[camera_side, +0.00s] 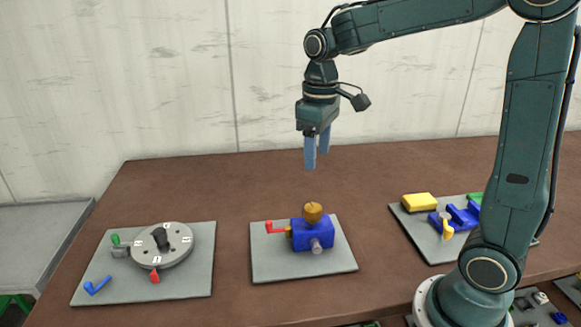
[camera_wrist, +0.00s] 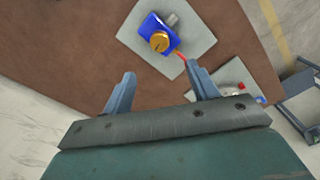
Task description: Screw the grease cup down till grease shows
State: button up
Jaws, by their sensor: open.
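The grease cup (camera_side: 313,212) is a rounded brass-coloured cap on top of a blue block (camera_side: 312,235). A grey stub sticks out of the block's front, and a red lever (camera_side: 275,228) points left. The block stands on a grey plate (camera_side: 338,262) in the middle of the table. In the wrist view the cup (camera_wrist: 159,41) shows beyond the fingertips, at the top centre. My gripper (camera_side: 317,160) points down, open and empty, well above the cup and apart from it. It also shows in the wrist view (camera_wrist: 160,76). No grease can be made out.
On the left, a grey plate (camera_side: 85,283) carries a round dial (camera_side: 162,245) with red, green and blue parts. On the right, another plate (camera_side: 405,222) holds a yellow block (camera_side: 419,202) and blue pieces. Brown table (camera_side: 230,195) lies bare between the plates.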

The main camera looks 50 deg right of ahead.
aim_at(313, 207)
jog(key=shift+w+d+f, duration=0.1)
jog(key=shift+w+f, duration=0.05)
jog(key=shift+w, duration=0.05)
jog(key=shift+f, duration=0.15)
notch_tip(313, 207, down, 14)
jog(key=shift+r, duration=0.25)
dwell(0.5)
jog(key=c, duration=1)
